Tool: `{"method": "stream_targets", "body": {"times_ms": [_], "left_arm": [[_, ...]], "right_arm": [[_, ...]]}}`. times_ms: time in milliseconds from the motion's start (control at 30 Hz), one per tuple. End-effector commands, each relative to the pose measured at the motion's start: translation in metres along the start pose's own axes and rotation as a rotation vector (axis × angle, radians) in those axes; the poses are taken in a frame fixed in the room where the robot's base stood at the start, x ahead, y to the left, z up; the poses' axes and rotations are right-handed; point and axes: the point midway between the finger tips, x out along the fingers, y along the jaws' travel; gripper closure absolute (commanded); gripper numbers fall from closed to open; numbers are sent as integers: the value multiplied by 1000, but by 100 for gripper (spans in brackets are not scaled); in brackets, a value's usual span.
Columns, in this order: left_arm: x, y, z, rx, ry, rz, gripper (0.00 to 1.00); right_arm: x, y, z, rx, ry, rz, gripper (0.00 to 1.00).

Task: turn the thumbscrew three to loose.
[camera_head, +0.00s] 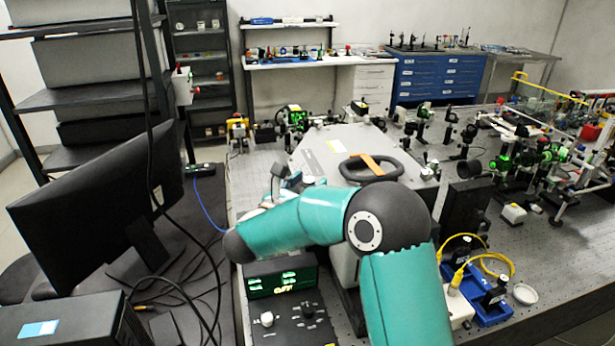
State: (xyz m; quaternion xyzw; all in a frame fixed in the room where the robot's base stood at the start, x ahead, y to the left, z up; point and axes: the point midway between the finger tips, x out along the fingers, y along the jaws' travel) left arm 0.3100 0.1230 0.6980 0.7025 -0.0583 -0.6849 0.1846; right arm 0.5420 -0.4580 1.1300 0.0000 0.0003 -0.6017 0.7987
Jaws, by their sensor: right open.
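The thumbscrews are too small to tell apart, and I cannot pick out number three. A large pale grey instrument housing (322,150) stands on the bench, with a dark ring-shaped handle and an orange strap (372,164) on its top. Small dark knobs (428,160) show at its right corner. My right arm, teal with a dark elbow, crosses in front of the housing and hides much of its near side. My right gripper (283,178) shows partly behind the forearm, near the housing's left edge. It is open, and nothing is visible in it. My left gripper is not in view.
A black monitor (95,195) and loose cables stand at left. A control box with a green display (282,283) sits below my forearm. Optics on posts (520,155) crowd the right side. A blue tray (490,303) with yellow fibre lies at lower right.

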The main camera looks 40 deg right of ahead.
Motion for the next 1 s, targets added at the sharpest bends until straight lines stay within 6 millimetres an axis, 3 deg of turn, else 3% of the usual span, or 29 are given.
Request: {"method": "stream_targets", "body": {"times_ms": [367, 700, 1000], "left_arm": [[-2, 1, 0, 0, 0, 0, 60], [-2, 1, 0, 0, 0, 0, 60], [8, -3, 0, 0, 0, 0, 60]], "right_arm": [[6, 0, 0, 0, 0, 1, 45], [5, 0, 0, 0, 0, 1, 100], [5, 0, -3, 1, 0, 16, 100]]}}
